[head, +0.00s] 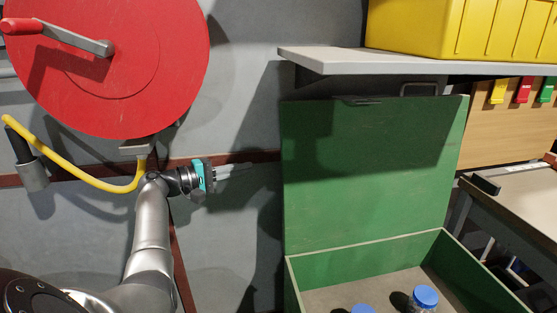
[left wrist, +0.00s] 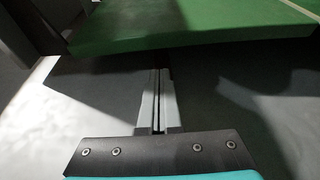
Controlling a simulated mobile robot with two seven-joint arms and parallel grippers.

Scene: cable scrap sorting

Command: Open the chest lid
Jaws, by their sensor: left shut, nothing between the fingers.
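The green chest (head: 485,275) stands at the lower right of the head view. Its lid (head: 365,195) is up, standing near upright at the back of the box, with a metal handle (head: 418,90) at its top edge below the shelf. My left gripper (head: 240,167) is shut and empty, to the left of the lid and apart from it. In the left wrist view the gripper's fingers (left wrist: 155,105) lie together, and a green panel (left wrist: 190,25) of the chest crosses the top. My right gripper is not in view.
Blue-capped jars (head: 425,297) stand inside the chest. A grey shelf (head: 400,63) with a yellow bin (head: 460,28) is above the lid. A red reel (head: 105,65) with a yellow cable (head: 75,168) hangs at the left. A workbench (head: 520,190) is at the right.

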